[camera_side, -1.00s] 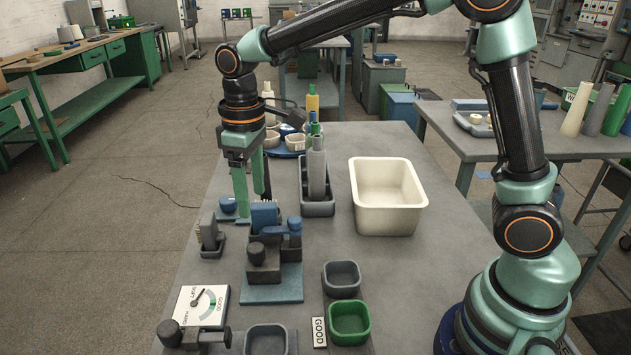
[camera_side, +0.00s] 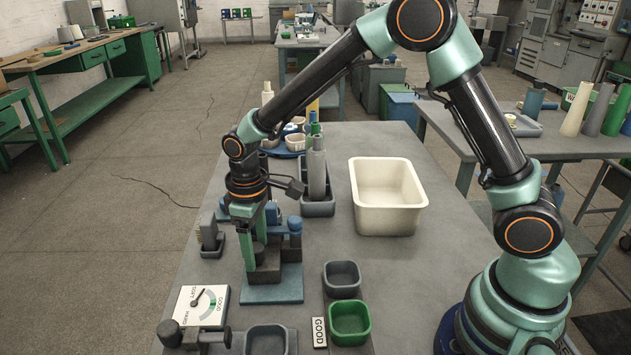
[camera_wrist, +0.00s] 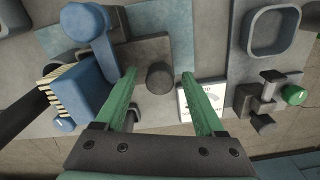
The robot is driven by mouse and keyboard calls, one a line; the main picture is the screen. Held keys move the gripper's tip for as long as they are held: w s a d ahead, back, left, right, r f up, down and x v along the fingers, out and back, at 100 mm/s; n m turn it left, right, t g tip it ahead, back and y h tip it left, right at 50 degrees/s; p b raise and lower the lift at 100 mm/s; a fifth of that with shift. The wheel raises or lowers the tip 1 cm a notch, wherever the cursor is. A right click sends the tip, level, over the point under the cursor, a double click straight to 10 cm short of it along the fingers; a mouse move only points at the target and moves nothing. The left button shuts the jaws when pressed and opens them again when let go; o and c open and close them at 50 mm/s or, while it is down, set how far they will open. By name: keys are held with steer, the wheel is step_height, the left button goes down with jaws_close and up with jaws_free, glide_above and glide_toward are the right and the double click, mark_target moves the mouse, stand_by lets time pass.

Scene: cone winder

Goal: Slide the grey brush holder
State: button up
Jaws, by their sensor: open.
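A dark grey block with a round upright knob, which looks like the grey brush holder (camera_side: 268,271), sits on the blue base plate (camera_side: 285,292). In the wrist view its round knob (camera_wrist: 160,78) shows between my fingers. My gripper (camera_side: 252,266) is open and lowered at this block, with its green fingers pointing down. In the wrist view my gripper (camera_wrist: 159,76) has one finger on each side of the knob, with gaps visible. A blue part with a knob (camera_side: 295,225) stands beside the grey block. The arm partly hides the fixture in the side view.
A dial card (camera_side: 202,305) lies in front of the fixture. A grey tray (camera_side: 342,279) and a green tray (camera_side: 349,322) stand to the right, near a cream bin (camera_side: 386,196). A blue brush with pale bristles (camera_wrist: 80,92) is close to the left finger.

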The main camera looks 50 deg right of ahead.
steer(key=shift+f, duration=0.1)
jaws_close()
stand_by(1.4)
